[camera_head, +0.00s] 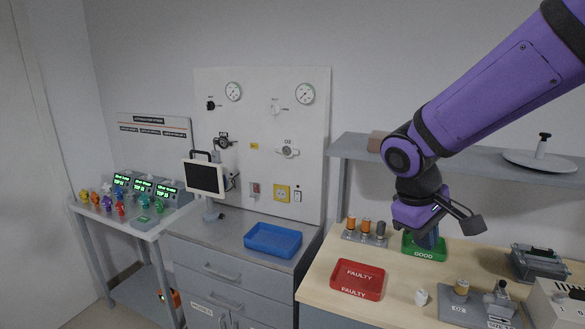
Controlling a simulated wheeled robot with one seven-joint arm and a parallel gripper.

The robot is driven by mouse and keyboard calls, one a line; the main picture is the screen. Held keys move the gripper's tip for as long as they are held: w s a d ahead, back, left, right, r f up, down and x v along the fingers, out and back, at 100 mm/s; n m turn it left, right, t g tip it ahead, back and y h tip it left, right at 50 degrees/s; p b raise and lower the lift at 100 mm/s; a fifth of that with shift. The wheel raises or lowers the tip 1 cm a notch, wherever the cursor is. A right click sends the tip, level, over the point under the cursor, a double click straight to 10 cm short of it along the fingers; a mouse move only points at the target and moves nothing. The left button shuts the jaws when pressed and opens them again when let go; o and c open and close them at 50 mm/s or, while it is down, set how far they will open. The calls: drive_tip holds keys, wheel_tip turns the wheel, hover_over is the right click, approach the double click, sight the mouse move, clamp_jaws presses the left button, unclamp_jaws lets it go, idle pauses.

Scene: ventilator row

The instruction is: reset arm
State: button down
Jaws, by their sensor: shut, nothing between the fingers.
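My purple and black arm reaches in from the upper right and bends down at its elbow. My gripper (430,234) hangs at its end above the bench, in front of the green tray marked GOOD (424,253). It is shut with nothing seen held in it. Its fingertips are small and dark, and they hide part of the green tray. I cannot tell how far above the tray they are.
The wooden bench (320,283) bears a red FAULTY tray (358,279), a rack of cylinders (365,232), a white cap (421,297) and grey devices (540,262). A shelf (470,162) runs behind my arm. A blue tray (273,240) lies on the left cabinet.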

drive_tip(key=s+d+r+m+t+y, duration=0.2)
drive_tip(key=s+r, duration=0.3)
drive_tip(key=s, duration=0.3)
drive_tip(key=s+d+r+m+t+y, duration=0.1)
drive_tip(key=s+d+r+m, duration=0.3)
drive_tip(key=s, duration=0.4)
drive_tip(key=shift+d+r+t+y, duration=0.2)
drive_tip(key=shift+r+t+y, duration=0.2)
drive_tip(key=shift+r+t, duration=0.45)
